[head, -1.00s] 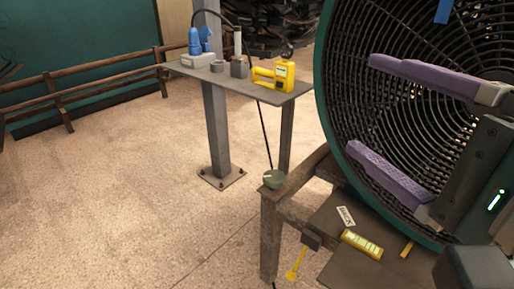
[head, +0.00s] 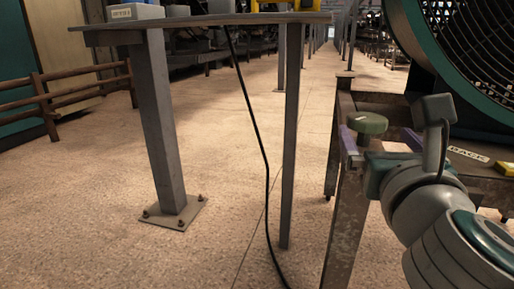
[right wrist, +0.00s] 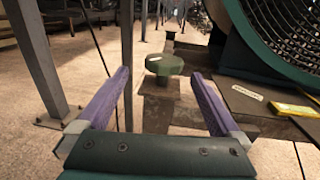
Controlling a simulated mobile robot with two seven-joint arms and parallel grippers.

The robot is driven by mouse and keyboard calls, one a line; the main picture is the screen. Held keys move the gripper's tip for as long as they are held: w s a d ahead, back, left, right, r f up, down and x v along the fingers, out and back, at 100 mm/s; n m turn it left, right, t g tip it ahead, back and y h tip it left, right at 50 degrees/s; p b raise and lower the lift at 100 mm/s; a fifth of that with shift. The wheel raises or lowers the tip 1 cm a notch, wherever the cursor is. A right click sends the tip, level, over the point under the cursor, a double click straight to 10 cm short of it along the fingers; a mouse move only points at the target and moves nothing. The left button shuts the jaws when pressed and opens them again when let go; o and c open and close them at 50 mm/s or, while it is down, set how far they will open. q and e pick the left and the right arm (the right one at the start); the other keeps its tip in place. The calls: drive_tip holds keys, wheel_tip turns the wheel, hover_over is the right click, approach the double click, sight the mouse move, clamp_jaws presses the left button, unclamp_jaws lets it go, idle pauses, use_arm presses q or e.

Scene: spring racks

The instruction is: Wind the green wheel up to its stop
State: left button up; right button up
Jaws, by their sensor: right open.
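The green wheel (head: 367,123) is a small, thick green knob on top of a rusty post at the corner of the worn bench. In the right wrist view the green wheel (right wrist: 164,64) lies ahead, between the lines of the two purple fingers. My right gripper (right wrist: 160,77) is open and empty, one finger on each side, with clear space to the wheel's sides. In the head view my right gripper (head: 380,142) is at the wheel, partly hidden by my own wrist; whether it touches cannot be told. My left gripper is not in view.
A large teal-rimmed round guard (head: 455,60) stands on the bench just right of the wheel. A label (head: 468,155) and a yellow item (head: 506,169) lie on the bench. A grey table (head: 210,20) stands left, with a black cable (head: 255,130) hanging down. The floor between is clear.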

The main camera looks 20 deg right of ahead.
sight(368, 116)
drive_tip(key=shift+w+d+f, duration=0.25)
drive_tip(key=shift+w+f, duration=0.1)
drive_tip(key=shift+f, duration=0.25)
drive_tip(key=x, duration=0.2)
drive_tip(key=d+b+x, duration=0.1)
drive_tip(key=x, duration=0.1)
drive_tip(key=shift+s, duration=0.1)
drive_tip(key=b+x, duration=0.1)
drive_tip(key=x, duration=0.3)
drive_tip(key=shift+a, duration=0.15)
drive_tip(key=shift+w+d, duration=0.25)
drive_tip(key=shift+w, duration=0.2)
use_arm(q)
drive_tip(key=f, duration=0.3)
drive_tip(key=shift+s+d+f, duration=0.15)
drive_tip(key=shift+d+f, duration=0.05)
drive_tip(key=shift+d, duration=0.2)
